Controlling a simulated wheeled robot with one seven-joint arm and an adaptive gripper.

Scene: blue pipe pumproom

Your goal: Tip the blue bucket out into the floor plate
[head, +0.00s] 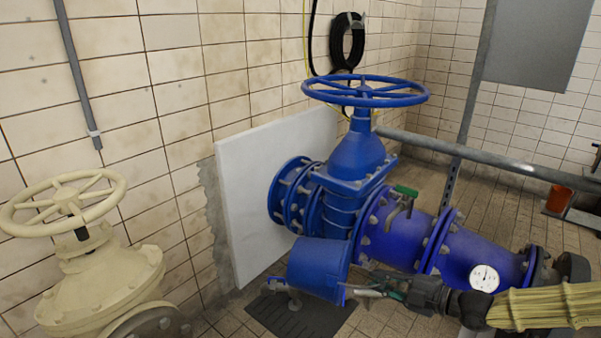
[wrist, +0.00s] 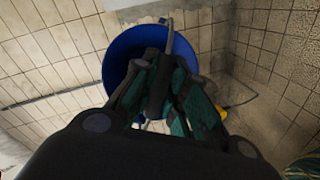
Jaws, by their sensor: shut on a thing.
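The blue bucket (head: 316,265) hangs tilted on its side in the head view, above the dark grey floor plate (head: 268,312). Its rim is toward my gripper (head: 366,291), on the right. My gripper is shut at the bucket's rim or handle; the exact grip is hard to make out. In the wrist view the bucket (wrist: 117,50) shows its dark open mouth beyond my gripper (wrist: 165,75), with a thin grey handle-like strip between the fingers. The bucket hides part of the plate. I cannot see any contents.
A big blue valve with a handwheel (head: 366,91) and blue pipe (head: 402,236) stands just behind the bucket. A cream valve (head: 95,275) stands at left. A white panel (head: 270,190) leans on the tiled wall. An orange container (head: 559,200) is far right.

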